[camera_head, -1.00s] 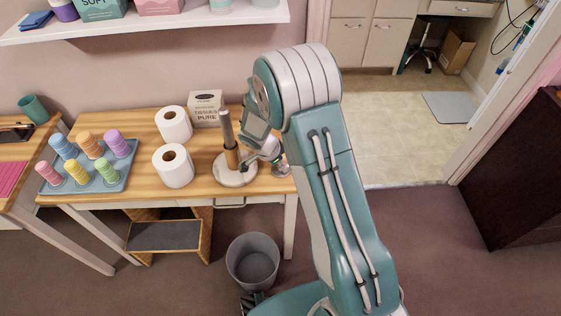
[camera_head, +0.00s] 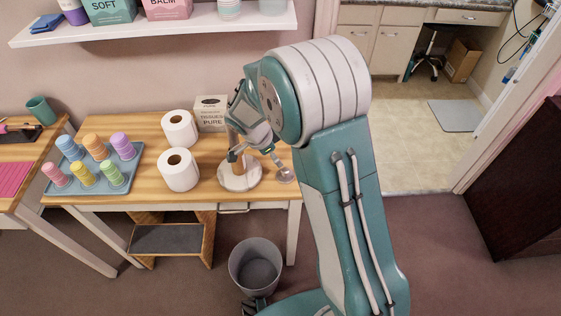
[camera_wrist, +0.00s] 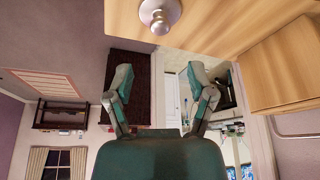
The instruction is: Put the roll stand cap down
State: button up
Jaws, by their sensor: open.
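The roll stand (camera_head: 240,178) has a round pale base and a wooden post. My gripper hides the upper post in the head view.
Two white paper rolls (camera_head: 178,170) and a tissue box (camera_head: 211,114) stand left of the stand on the table (camera_head: 150,195). A blue tray (camera_head: 118,187) holds several coloured spools. A grey bin (camera_head: 256,265) stands on the floor in front.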

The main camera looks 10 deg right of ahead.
jog(key=s+d+r+n+t+y, duration=0.1)
jog(key=s+r+n, duration=0.4)
jog(key=r, duration=0.4)
jog(key=s+d+r+n+t+y, duration=0.1)
jog(key=s+d+r+n+y, duration=0.1)
jog(key=s+r, duration=0.5)
jog(key=s+r+n+t+y, duration=0.1)
jog(key=s+r+n, duration=0.5)
jog(key=s, duration=0.7)
jog(key=n+t, duration=0.1)
jog(key=n, duration=0.1)
jog(key=shift+s+d+r+n+t+y, duration=0.2)
jog(key=shift+d+n+t+y, duration=0.1)
jog(key=shift+n+t, duration=0.1)
